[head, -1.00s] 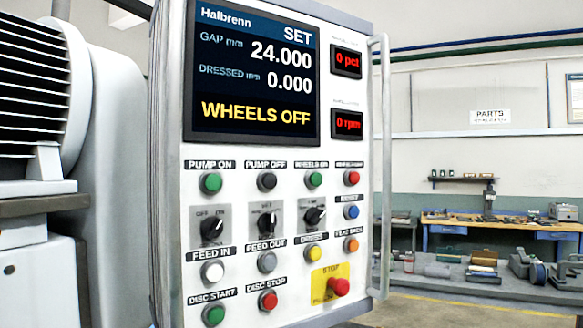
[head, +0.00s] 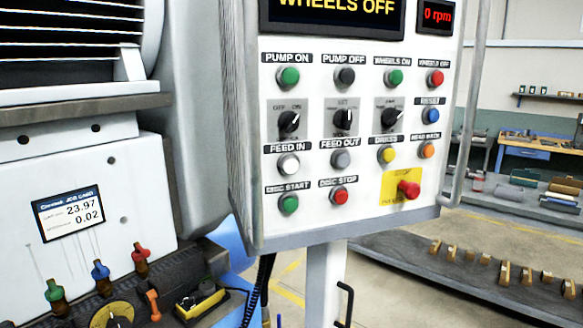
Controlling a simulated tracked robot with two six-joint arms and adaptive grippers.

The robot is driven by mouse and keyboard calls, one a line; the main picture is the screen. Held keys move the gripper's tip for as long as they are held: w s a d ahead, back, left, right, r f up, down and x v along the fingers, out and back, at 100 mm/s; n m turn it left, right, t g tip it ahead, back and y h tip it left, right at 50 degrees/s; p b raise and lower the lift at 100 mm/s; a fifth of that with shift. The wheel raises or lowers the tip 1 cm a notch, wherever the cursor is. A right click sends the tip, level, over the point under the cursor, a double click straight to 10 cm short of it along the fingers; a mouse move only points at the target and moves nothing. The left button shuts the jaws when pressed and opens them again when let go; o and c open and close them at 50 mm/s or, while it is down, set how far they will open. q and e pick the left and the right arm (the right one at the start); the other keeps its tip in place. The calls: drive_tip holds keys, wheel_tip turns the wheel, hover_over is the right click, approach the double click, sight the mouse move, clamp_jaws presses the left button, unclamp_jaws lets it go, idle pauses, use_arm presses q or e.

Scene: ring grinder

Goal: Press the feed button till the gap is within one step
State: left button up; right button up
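The control panel (head: 360,215) stands in the middle of the head view. Its white FEED IN button (head: 288,165) is at the left, below a rotary switch. The grey FEED OUT button (head: 340,159) is to its right. The panel's display (head: 335,12) is cut by the top edge and shows WHEELS OFF; its gap reading is out of view. A small job card screen (head: 68,212) on the machine at left shows 23.97 and 0.02. Neither of my grippers is in view.
A red stop button (head: 408,189) on a yellow plate is at the panel's lower right. Coloured-knob levers (head: 100,272) stand at the lower left. A rack with several small wooden blocks (head: 505,275) lies behind at right. A grey handle (head: 466,110) runs along the panel's right side.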

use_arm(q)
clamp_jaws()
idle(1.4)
